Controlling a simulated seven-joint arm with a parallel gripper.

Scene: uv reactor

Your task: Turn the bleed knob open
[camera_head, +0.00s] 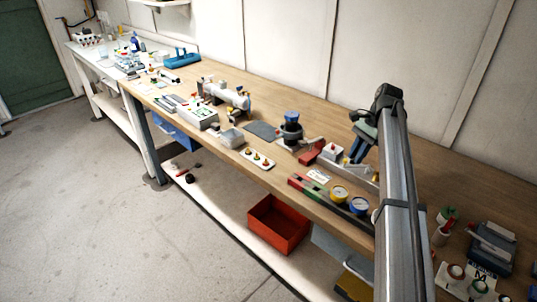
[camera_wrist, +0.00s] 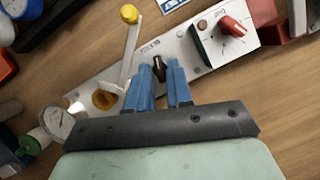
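The small black knob (camera_wrist: 158,68) stands on a silver plate (camera_wrist: 198,67) beside printed lettering too small to read surely; I take it as the bleed knob. In the wrist view the blue fingers of my gripper (camera_wrist: 158,78) lie on either side of the knob, apart from each other. A narrow gap shows around the knob, and I see no clear contact. In the head view my gripper (camera_head: 360,148) points down over the plate, and the black knob cannot be made out there.
On the same plate are a red knob (camera_wrist: 233,27) on a raised block, a yellow-ended lever (camera_wrist: 130,15), a yellow round part (camera_wrist: 105,99) and a gauge (camera_wrist: 54,123). A red bin (camera_head: 278,224) is below.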

